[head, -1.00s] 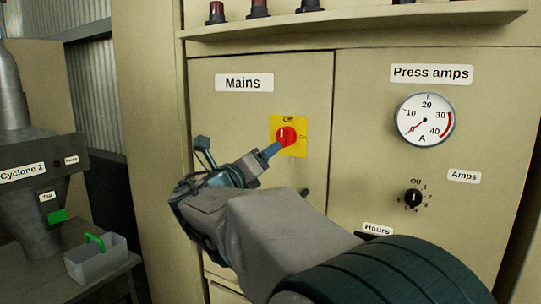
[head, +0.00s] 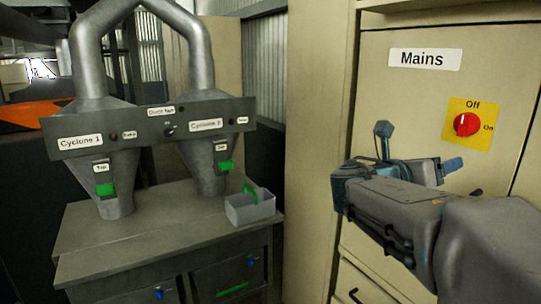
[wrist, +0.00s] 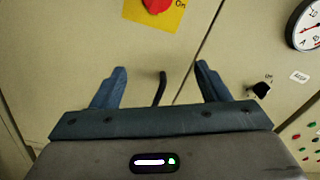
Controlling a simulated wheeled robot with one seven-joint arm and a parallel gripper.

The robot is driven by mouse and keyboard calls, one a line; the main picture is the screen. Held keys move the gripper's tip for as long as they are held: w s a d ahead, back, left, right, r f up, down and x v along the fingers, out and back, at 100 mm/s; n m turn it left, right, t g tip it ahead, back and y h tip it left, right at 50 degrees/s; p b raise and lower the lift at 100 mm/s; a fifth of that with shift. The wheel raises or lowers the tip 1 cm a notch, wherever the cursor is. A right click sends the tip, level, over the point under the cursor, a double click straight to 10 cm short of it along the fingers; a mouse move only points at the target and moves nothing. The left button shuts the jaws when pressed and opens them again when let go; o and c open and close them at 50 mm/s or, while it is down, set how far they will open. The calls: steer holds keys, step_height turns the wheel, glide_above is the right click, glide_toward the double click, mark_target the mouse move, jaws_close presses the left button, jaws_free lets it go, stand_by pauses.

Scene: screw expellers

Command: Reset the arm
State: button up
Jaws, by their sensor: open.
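My gripper (head: 447,167) is at the right of the head view, in front of the cream cabinet and below and left of the red mains knob (head: 467,124). In the wrist view my gripper (wrist: 161,70) has its two blue fingers spread wide with nothing between them. The red knob (wrist: 156,5) shows on its yellow plate at the top edge there, beyond the fingers and apart from them. The "Off" and "On" marks are on the plate; I cannot tell surely which way the knob points.
The cream cabinet (head: 400,95) stands close behind my arm, with a dark handle (wrist: 160,88) between the fingers in the wrist view. At left, two grey cyclones (head: 108,150) stand over a bench (head: 150,225) with a grey box (head: 250,209). A dial (wrist: 308,25) is at right.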

steer(key=s+a+f+m+g+y, duration=0.2)
steer(key=s+f+m+y, duration=0.3)
steer(key=f, duration=0.3)
steer(key=s+a+f+m+g+y, duration=0.2)
steer(key=s+a+f+m+y, duration=0.15)
steer(key=f+m, duration=0.45)
steer(key=s+a+f+m+y, duration=0.8)
steer(key=a+f+m, duration=0.2)
steer(key=a+m, duration=0.3)
steer(key=shift+s+a+f+m, duration=0.2)
steer(key=shift+a+m, duration=0.15)
steer(key=shift+m, duration=0.45)
